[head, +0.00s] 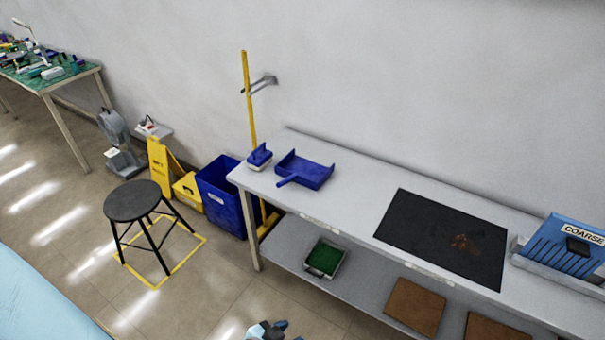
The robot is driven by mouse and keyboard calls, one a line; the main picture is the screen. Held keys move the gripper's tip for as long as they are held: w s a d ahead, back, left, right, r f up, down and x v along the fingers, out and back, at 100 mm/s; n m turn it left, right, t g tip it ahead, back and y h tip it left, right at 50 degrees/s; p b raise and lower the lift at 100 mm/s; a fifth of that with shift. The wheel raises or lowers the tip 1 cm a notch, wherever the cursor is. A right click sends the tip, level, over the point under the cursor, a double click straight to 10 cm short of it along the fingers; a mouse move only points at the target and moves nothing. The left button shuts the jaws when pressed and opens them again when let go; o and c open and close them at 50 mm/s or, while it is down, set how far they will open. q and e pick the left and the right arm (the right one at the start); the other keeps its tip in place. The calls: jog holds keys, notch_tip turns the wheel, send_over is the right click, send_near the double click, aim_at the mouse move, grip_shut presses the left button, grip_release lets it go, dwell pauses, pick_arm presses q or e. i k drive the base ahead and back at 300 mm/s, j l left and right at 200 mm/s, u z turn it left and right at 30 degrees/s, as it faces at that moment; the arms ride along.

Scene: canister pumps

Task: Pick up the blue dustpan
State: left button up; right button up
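The blue dustpan (305,172) lies on the left end of the grey workbench top, its short handle pointing toward the front left. A blue-handled brush (259,157) stands just left of it, apart from it. Part of a gripper, which looks like my left one (284,330), shows at the bottom edge, well below and in front of the bench. It is far from the dustpan, and its fingers are too cut off to judge. My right gripper is out of the picture. Nothing is holding the dustpan.
The workbench (350,190) also bears a black mat (440,230) and a blue rack marked COARSE (570,245). A green-filled tray (325,258) sits on its lower shelf. A blue bin (222,195), yellow post (247,100) and black stool (133,202) stand left. Floor before the bench is partly clear.

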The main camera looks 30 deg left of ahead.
aim_at(311, 175)
jog(key=i+j+u, duration=0.2)
jog(key=i+j, duration=0.3)
jog(key=i+j+u, duration=0.2)
jog(key=i+j, duration=0.3)
jog(key=i+j+u, duration=0.2)
jog(key=i+j, duration=0.15)
jog(key=i, duration=0.2)
